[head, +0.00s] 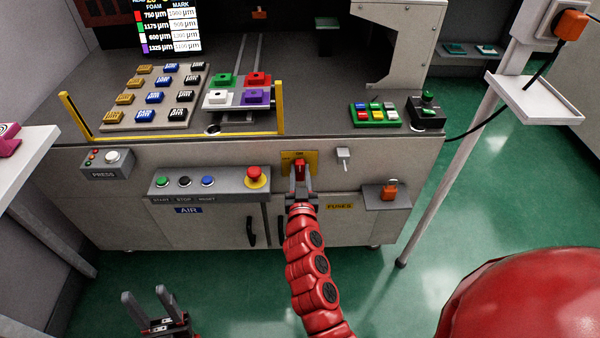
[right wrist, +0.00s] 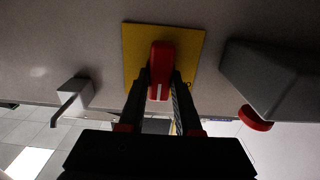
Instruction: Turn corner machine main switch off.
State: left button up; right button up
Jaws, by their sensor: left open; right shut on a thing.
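The main switch (head: 300,168) is a red handle on a yellow plate (head: 313,157) on the machine's front panel. The switch shows large in the right wrist view (right wrist: 161,62), its handle upright in the picture with a white mark, on the yellow plate (right wrist: 192,42). My right gripper (head: 299,184) is shut on the red handle, one finger on each side in the right wrist view (right wrist: 161,90). Lettering on the plate is too small to read surely. My left gripper (head: 143,297) is open and empty, low in front of the machine.
Left of the switch is a button box (head: 210,182) with a red emergency knob (head: 256,176). Right of it are a small metal lever (head: 343,155) and an orange padlock (head: 388,190). A white post (head: 445,180) stands at the right.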

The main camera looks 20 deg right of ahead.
jog(key=shift+n, duration=0.4)
grip_shut()
jog(key=n+b, duration=0.1)
jog(key=n, duration=0.1)
jog(key=shift+a+f+n, duration=0.1)
jog(key=shift+a+n, duration=0.05)
jog(key=shift+n, duration=0.25)
jog(key=n, duration=0.4)
jog(key=shift+a+n, duration=0.15)
jog(key=shift+n, duration=0.15)
jog(key=n, duration=0.4)
jog(key=shift+f, duration=0.1)
jog(key=n, duration=0.3)
jog(key=n+p, duration=0.1)
jog(key=n, duration=0.1)
jog(key=shift+a+f+n, duration=0.1)
jog(key=shift+f+n, duration=0.1)
jog(key=shift+n, duration=0.2)
jog(key=o, duration=1)
grip_release()
